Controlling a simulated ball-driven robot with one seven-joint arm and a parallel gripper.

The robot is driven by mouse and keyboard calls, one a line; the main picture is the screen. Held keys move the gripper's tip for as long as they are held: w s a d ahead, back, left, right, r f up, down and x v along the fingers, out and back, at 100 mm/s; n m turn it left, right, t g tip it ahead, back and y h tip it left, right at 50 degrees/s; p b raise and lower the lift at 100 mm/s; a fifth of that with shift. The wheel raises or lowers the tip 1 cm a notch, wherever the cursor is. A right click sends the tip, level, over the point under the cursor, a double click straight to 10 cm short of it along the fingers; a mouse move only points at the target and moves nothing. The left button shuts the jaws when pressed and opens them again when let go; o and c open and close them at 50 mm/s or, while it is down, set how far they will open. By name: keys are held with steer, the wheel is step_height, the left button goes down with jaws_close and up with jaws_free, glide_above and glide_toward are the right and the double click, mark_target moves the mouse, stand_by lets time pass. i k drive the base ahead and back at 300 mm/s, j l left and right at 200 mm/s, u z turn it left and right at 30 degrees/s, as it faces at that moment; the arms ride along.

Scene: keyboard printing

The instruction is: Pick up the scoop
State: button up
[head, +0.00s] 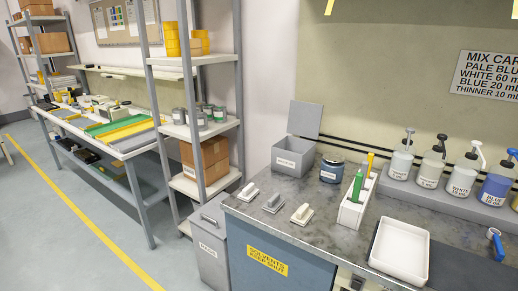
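I cannot tell for certain which thing is the scoop. Three small tools with raised grips lie in a row at the counter's left front: a pale one (249,192), a grey one (274,203) and another pale one (302,214). A green-handled tool (357,186) and a yellow-handled tool (370,164) stand upright in a white holder (351,214). A small blue item (496,244) lies at the right edge of view. My gripper is not seen in the head view.
A white tray (400,249) sits on the grey counter (322,252). Several pump bottles (432,165) line the back right. An open grey box (292,155) and a dark jar (332,168) stand at the back left. A grey bin (210,248) stands beside the counter.

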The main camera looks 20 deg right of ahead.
mark_target(494, 235)
steer(key=z, duration=1.5)
